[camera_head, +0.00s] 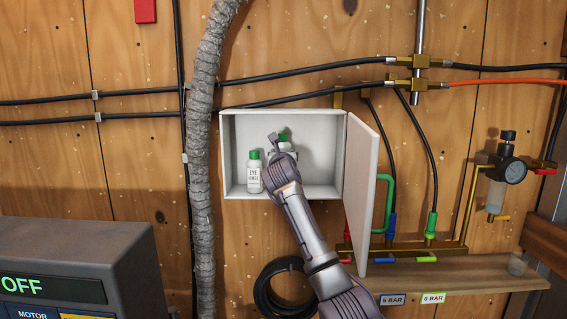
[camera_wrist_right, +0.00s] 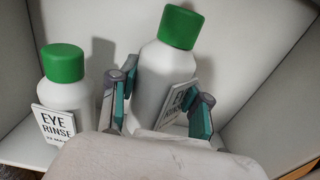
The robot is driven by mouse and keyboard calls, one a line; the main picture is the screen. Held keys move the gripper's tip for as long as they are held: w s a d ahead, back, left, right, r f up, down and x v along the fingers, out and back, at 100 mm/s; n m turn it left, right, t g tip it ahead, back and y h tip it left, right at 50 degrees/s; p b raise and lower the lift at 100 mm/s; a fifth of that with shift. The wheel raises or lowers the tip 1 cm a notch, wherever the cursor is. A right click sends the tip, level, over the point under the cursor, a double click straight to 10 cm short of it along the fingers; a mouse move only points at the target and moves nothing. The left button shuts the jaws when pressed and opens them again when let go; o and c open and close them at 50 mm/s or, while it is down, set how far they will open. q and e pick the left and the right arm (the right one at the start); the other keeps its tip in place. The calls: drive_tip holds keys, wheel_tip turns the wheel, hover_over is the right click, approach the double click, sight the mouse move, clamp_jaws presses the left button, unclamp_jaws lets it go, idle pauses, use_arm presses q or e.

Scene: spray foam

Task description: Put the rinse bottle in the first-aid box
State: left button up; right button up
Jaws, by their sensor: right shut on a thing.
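The white first-aid box (camera_head: 231,150) is fixed to the wooden wall, its door (camera_head: 361,190) swung open to the right. My right gripper (camera_head: 276,143) reaches into the box and is shut on a white rinse bottle with a green cap (camera_head: 284,137). In the right wrist view, the gripper (camera_wrist_right: 166,95) has a finger on each side of this rinse bottle (camera_wrist_right: 158,85), and its label is partly covered. The bottle leans a little in that view. Whether its base touches the box floor is hidden. My left gripper is not in view.
A second eye rinse bottle (camera_head: 254,174) stands upright in the box, left of the held one, and shows in the wrist view (camera_wrist_right: 66,95). A grey ribbed hose (camera_head: 200,160) hangs left of the box. Hoses and brass fittings (camera_head: 430,247) lie right of the door.

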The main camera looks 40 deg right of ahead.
drive_tip(key=shift+w+d+f, duration=0.15)
drive_tip(key=shift+f, duration=0.5)
wheel_tip(320, 180, down, 3)
drive_tip(key=p, duration=0.3)
drive_tip(key=shift+r, duration=0.2)
drive_tip(key=shift+f, duration=0.3)
drive_tip(key=shift+w+f, duration=0.1)
drive_tip(key=shift+f, duration=0.25)
drive_tip(key=o, duration=1.2)
drive_tip(key=shift+o, duration=0.2)
drive_tip(key=shift+r, duration=0.15)
